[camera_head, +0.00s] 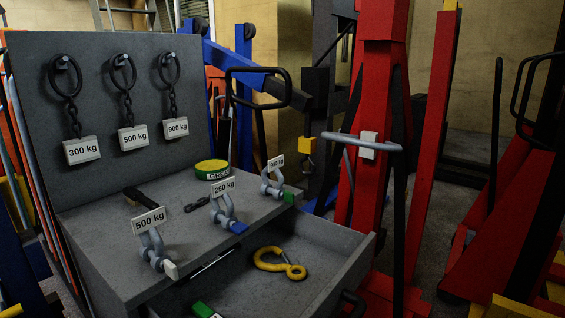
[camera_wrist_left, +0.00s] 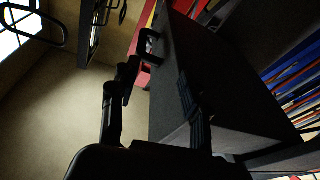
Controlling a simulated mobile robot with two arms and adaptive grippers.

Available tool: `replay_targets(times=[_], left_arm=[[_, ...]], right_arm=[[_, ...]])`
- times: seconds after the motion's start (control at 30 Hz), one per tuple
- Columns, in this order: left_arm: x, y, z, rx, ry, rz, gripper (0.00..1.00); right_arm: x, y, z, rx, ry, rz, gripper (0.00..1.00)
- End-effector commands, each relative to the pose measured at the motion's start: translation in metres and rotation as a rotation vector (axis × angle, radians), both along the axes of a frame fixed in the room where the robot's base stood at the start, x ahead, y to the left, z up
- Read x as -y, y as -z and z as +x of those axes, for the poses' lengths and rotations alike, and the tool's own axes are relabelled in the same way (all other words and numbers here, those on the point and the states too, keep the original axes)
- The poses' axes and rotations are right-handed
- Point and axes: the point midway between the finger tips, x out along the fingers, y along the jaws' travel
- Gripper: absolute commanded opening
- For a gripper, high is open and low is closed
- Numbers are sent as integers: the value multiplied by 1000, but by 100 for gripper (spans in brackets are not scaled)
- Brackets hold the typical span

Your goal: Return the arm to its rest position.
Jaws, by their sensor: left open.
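My left gripper (camera_wrist_left: 157,76) shows in the left wrist view, with its two dark fingers apart and nothing held between them. Behind the fingers is the dark side of a cabinet (camera_wrist_left: 215,80), with a black handle (camera_wrist_left: 149,42) near its upper left. I cannot tell how far the fingers are from it. Neither gripper nor arm shows in the head view. My right gripper is in neither view.
The grey workbench (camera_head: 110,225) holds tagged shackles and a green-and-yellow tin (camera_head: 212,170). Its drawer is open, with a yellow hook (camera_head: 280,264) inside. Weight tags hang on chains from the back panel (camera_head: 100,50). Red jack frames (camera_head: 375,120) stand at the right.

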Motion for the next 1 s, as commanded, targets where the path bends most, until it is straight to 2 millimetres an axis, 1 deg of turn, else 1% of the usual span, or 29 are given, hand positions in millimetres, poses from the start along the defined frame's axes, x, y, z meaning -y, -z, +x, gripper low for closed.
replay_targets(times=[0.17,0.27,0.37,0.47,0.5,0.6,0.7,0.8,1.0], left_arm=[[-14,44,15,-136,-36,113,47],[-26,76,21,-239,-62,189,47],[-44,116,25,-372,-92,280,47],[-73,165,22,-554,-130,395,47],[-86,185,18,-636,-145,439,47],[-115,225,0,-825,-170,532,47],[-139,253,-20,-981,-187,598,47],[-158,273,-40,-1113,-194,647,47],[-187,297,-81,-1347,-198,715,47]], right_arm=[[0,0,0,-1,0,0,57],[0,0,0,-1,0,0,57],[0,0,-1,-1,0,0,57],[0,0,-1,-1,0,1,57],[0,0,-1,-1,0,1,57],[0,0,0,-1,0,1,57],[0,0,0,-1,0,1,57],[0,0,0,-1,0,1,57],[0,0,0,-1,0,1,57]])
